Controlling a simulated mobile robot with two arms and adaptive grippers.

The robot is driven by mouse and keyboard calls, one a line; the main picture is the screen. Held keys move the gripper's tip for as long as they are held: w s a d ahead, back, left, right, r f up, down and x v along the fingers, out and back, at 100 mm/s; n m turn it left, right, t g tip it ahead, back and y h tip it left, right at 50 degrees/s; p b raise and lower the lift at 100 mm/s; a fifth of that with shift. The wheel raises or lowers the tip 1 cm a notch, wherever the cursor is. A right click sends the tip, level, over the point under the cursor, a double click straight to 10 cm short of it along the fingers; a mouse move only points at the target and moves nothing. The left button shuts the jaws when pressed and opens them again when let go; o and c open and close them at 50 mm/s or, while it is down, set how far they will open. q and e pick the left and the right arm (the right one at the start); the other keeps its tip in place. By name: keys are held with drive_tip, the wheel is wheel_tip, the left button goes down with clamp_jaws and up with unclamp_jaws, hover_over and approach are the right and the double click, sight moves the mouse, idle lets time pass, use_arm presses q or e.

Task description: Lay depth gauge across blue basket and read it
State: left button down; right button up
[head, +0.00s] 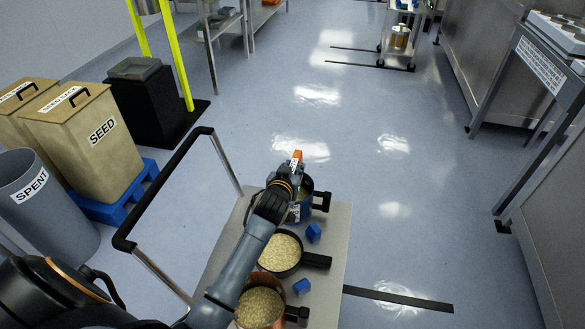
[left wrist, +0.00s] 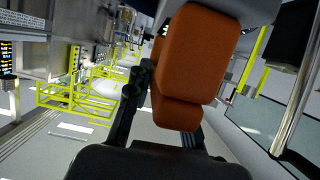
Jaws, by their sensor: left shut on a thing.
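My left gripper (head: 288,178) reaches over the far end of the cart, shut on an orange-handled tool that I take to be the depth gauge (head: 297,157). In the left wrist view the gauge (left wrist: 192,60) shows as large orange blocks between dark fingers. The blue basket (head: 305,185) stands on the cart under the gripper and is partly hidden by it. Its black handle points right. I cannot tell whether the gauge touches its rim. My right gripper is not in view.
The cart (head: 336,225) also carries a dark basket (head: 281,253) and a copper one (head: 260,307), both full of pale grain, and blue blocks (head: 313,233). A black push rail (head: 165,185) edges the cart. SEED bins (head: 100,145) and a SPENT bin (head: 35,195) stand left. Floor right is clear.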

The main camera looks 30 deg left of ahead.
use_arm(q)
drive_tip(key=c, duration=1.2)
unclamp_jaws()
drive_tip(key=shift+o, duration=0.2)
drive_tip(key=v, duration=1.2)
